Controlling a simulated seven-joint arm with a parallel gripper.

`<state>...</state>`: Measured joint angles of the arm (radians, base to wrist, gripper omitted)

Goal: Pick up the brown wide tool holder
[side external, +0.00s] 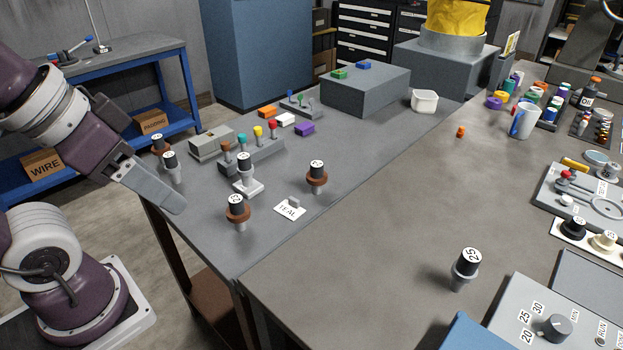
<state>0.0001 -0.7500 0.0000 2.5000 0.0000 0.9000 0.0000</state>
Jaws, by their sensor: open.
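Several tool holders with black tops stand on the grey table. One with a wide brown collar (237,213) stands near the table's front left edge. Another with a wide brown collar (317,180) stands to its right and farther back, with a label on top that I cannot read clearly. A third brown-collared holder (158,145) is at the far left, partly hidden behind a narrow grey holder (171,167). My gripper (172,205) comes in from the left, above the table's left edge, left of the front brown holder and touching nothing visible. It is open and empty, seen side-on.
A grey holder (465,270) stands on the right-hand table. Free table surface (360,230) lies to the right.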

